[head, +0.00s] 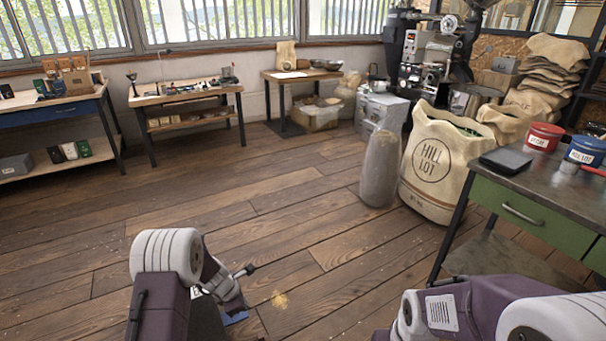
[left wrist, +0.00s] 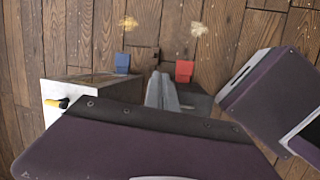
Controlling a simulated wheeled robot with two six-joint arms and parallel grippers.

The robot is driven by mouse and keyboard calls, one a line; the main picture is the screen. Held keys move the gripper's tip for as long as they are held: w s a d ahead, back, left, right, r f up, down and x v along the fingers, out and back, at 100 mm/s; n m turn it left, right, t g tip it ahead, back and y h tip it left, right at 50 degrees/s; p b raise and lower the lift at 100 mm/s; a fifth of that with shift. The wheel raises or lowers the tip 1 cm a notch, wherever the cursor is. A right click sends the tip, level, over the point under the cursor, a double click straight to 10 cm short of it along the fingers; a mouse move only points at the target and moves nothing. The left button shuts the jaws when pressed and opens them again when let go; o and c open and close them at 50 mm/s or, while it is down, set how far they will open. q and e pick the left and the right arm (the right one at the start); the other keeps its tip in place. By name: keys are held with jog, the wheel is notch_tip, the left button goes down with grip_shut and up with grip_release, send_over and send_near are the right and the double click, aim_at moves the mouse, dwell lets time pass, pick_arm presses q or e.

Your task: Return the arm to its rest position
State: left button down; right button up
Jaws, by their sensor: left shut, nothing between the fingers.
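My left arm (head: 165,265) is at the bottom of the head view, folded low above the wooden floor. My right arm (head: 465,312) shows at the bottom right of the head view. Its gripper is out of the picture.
A green-drawer table (head: 530,208) stands close on the right, bearing a red tin (head: 543,138) and a blue tin (head: 585,150). The floor (head: 225,195) ahead is clear, with pale spots.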

pick_arm(q)
jog(key=s+d+r+m, duration=0.2)
jog(key=s+r+m, duration=0.25)
jog(key=r, duration=0.35)
jog(key=s+d+r+m, duration=0.3)
jog(key=s+r+m, duration=0.15)
jog(key=r, duration=0.35)
jog(key=s+a+f+m+g+y, duration=0.1)
jog(key=s+a+f+m+g, duration=0.15)
jog(key=s+m, duration=1.1)
notch_tip(320, 180, up, 15)
jog(key=p, duration=1.5)
jog(key=shift+s+r, duration=0.2)
jog(key=shift+a, duration=0.1)
